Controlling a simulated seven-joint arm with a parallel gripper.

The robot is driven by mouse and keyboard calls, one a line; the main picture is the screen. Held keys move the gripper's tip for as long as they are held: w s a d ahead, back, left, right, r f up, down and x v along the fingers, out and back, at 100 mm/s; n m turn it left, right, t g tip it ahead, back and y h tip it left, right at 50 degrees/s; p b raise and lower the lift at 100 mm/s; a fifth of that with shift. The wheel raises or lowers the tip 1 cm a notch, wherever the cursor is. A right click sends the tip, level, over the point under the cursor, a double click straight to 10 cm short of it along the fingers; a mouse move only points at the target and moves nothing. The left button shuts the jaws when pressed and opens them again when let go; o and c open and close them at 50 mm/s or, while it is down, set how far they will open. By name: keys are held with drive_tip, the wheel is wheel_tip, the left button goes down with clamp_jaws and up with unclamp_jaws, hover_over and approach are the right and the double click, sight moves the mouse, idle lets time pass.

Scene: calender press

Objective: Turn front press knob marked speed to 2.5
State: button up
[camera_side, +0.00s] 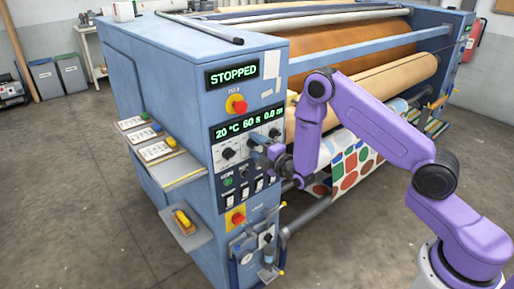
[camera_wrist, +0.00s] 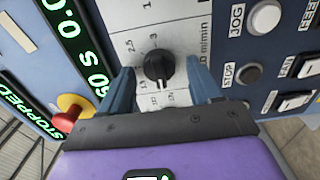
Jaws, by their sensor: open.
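The speed knob (camera_wrist: 157,70) is black and round with a grip bar, on a white scale marked in m/min. Marks around it include 1.5, 2.5 and 3. A pale mark shows on its lower part, but I cannot read its setting exactly. My gripper (camera_wrist: 159,76) is open, with one blue finger on each side of the knob. I cannot tell whether either finger touches it.
The STOPPED display (camera_side: 233,75) and a readout of 20 °C, 60 s, 0.0 m (camera_side: 247,122) are lit. A red emergency button (camera_side: 236,104) sticks out above. JOG (camera_wrist: 265,15) and STOP (camera_wrist: 249,73) buttons sit close right of the knob. Printed fabric (camera_side: 355,160) hangs beside my arm.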

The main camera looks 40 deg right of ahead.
drive_tip(key=c, duration=1)
